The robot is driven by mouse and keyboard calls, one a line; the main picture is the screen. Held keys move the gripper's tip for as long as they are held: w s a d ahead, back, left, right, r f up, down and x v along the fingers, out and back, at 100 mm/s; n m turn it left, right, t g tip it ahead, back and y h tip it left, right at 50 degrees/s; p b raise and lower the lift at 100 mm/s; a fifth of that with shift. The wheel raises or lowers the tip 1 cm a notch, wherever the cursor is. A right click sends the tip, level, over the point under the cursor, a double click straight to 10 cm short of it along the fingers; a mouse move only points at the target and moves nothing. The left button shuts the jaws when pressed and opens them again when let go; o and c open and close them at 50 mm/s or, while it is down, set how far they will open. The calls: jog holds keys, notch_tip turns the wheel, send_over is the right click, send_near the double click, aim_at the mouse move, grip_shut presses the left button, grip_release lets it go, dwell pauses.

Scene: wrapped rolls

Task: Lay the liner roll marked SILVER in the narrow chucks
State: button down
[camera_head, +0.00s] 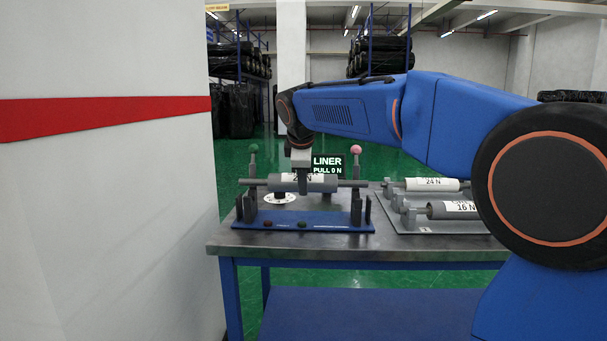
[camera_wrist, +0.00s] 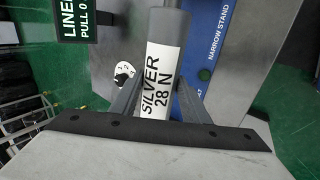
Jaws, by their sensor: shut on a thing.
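The grey SILVER roll (camera_wrist: 165,28), with a white label reading SILVER 28 N, is between my gripper's fingers (camera_wrist: 160,95) in the wrist view. In the head view, my gripper (camera_head: 303,186) is shut on this roll (camera_head: 322,183) from above. The roll lies level, its shaft running left to right over the blue narrow stand (camera_head: 303,222). The shaft ends are at the tops of the left chuck post (camera_head: 249,205) and right chuck post (camera_head: 356,204). I cannot tell whether the shaft touches them. The stand's NARROW STAND lettering (camera_wrist: 217,35) shows in the wrist view.
A display (camera_head: 327,164) behind the stand reads LINER PULL 0 N. A 24 N roll (camera_head: 425,184) and a 16 N roll (camera_head: 455,210) lie on a grey rack (camera_head: 418,226) to the right. A white wall (camera_head: 105,200) stands close left of the metal table (camera_head: 235,244).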

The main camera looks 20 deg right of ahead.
jog(key=shift+f, duration=2.3)
jog(key=c, duration=0.9)
grip_release()
jog(key=shift+f, duration=0.1)
jog(key=v, duration=1.7)
jog(key=shift+s, duration=0.15)
jog(key=shift+d, duration=0.1)
